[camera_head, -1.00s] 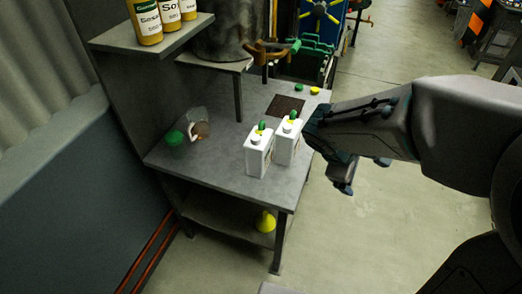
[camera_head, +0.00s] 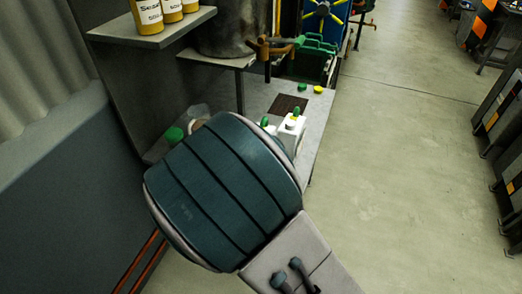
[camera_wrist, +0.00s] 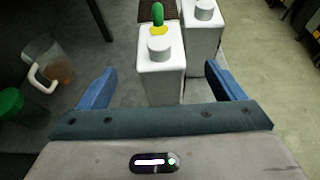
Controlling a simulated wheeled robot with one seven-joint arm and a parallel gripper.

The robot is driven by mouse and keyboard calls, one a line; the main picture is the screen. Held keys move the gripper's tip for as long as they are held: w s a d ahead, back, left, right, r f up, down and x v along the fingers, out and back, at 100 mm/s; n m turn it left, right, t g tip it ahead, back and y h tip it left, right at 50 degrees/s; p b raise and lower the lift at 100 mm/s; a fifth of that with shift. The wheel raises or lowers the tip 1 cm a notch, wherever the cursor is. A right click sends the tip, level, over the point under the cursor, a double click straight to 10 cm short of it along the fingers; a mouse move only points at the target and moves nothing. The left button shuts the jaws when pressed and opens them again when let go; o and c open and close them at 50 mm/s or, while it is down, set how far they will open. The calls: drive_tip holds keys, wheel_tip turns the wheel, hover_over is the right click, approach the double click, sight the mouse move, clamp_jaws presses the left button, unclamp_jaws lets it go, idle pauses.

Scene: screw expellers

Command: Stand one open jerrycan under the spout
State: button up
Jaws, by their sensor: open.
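Two white jerrycans stand upright on the bench. The nearer one (camera_wrist: 160,82) shows a white round top and a green piece on a yellow base; in the head view my arm hides most of it. The farther one (camera_head: 291,131) stands behind it to the right and also shows in the wrist view (camera_wrist: 202,38). My gripper (camera_wrist: 160,69) is open, its blue fingers on either side of the nearer jerrycan in the picture; I cannot tell whether they touch it. The brown tap with its spout (camera_head: 267,71) hangs from the drum, above the bench behind the jerrycans.
A dark square mat (camera_head: 288,106) lies on the bench near the spout. A clear jug (camera_wrist: 50,66) and a green-lidded container (camera_wrist: 20,106) stand left. A shelf with bottles (camera_head: 148,14) overhangs the left.

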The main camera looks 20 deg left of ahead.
drive_tip(key=x, duration=1)
drive_tip(key=shift+w, duration=0.2)
drive_tip(key=shift+r, duration=0.1)
clamp_jaws()
